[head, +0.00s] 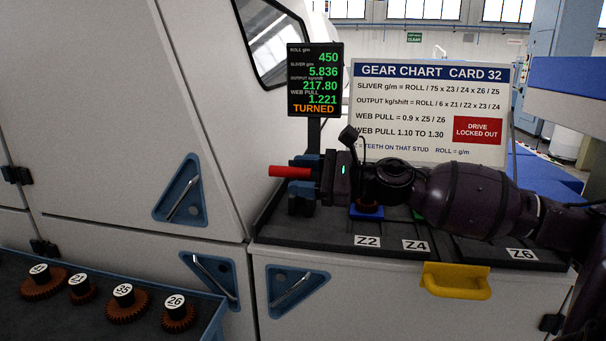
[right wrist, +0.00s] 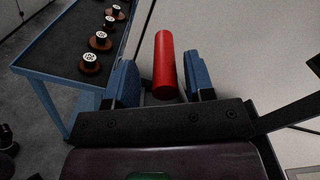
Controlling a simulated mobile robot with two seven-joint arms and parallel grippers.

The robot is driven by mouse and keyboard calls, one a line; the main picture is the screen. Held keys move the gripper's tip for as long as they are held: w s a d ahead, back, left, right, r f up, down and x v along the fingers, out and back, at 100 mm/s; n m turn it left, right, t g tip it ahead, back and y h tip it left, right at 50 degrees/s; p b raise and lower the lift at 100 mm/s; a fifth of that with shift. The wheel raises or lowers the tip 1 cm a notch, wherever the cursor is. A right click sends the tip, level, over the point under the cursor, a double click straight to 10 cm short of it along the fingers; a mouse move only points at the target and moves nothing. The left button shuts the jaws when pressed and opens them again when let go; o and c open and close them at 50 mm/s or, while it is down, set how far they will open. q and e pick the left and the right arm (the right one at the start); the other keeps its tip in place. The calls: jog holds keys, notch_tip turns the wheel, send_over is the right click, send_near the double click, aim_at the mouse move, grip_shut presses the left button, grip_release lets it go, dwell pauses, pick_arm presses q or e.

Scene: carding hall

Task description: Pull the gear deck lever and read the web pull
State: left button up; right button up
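The red lever (head: 290,171) sticks out to the left at the gear deck (head: 330,238). My right gripper (head: 303,184) is at the lever, its blue fingers on either side of it. In the right wrist view the lever (right wrist: 165,65) lies between the fingers with a gap on each side, so the gripper is open. The black display (head: 315,80) reads roll 450, sliver 5.836, output 217.80, web pull 1.221 and "TURNED". The gear chart (head: 430,110) gives web pull 1.10 to 1.30 and "DRIVE LOCKED OUT". My right arm hides much of the deck. My left gripper is not in view.
Deck labels Z2, Z4 and Z6 show along the front edge. A yellow handle (head: 455,281) sticks out below them. A blue-rimmed cart (head: 205,328) at lower left holds several numbered brown gears (head: 127,305). Grey machine panels stand left of the deck.

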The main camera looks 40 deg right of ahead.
jog(key=shift+d, duration=0.1)
jog(key=v, duration=1)
jog(key=shift+s+d+p, duration=0.15)
jog(key=shift+s+p, duration=0.15)
jog(key=shift+p, duration=0.1)
dwell(0.4)
